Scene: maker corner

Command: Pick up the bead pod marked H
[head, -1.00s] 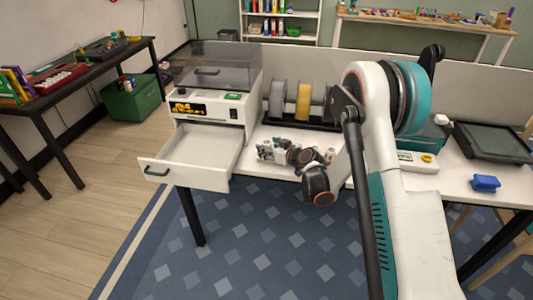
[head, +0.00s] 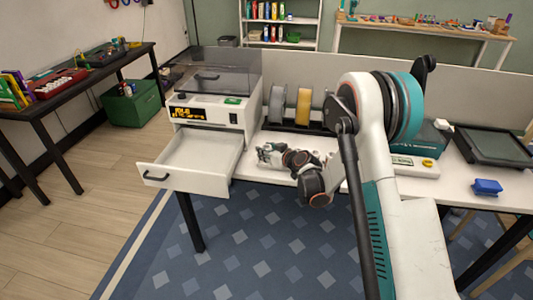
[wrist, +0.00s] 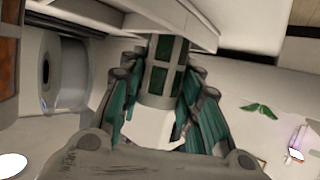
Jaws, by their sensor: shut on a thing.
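My gripper (wrist: 158,105) fills the middle of the wrist view, with its teal-padded fingers on both sides of a grey-framed pod with green panels (wrist: 164,68). The fingers are shut on this pod. Its lower part looks white, and no letter can be read on it, so I cannot tell whether it is marked H. In the head view my gripper (head: 268,153) is low over the white table, just right of the machine's open drawer; the pod is too small to make out there.
The white machine (head: 205,135) has its drawer (head: 190,183) pulled out, looking empty. Spools (head: 303,105) stand behind my gripper. A blue object (head: 487,187) and a dark-topped panel (head: 490,145) lie at the right. A flat green piece (wrist: 260,110) shows in the wrist view.

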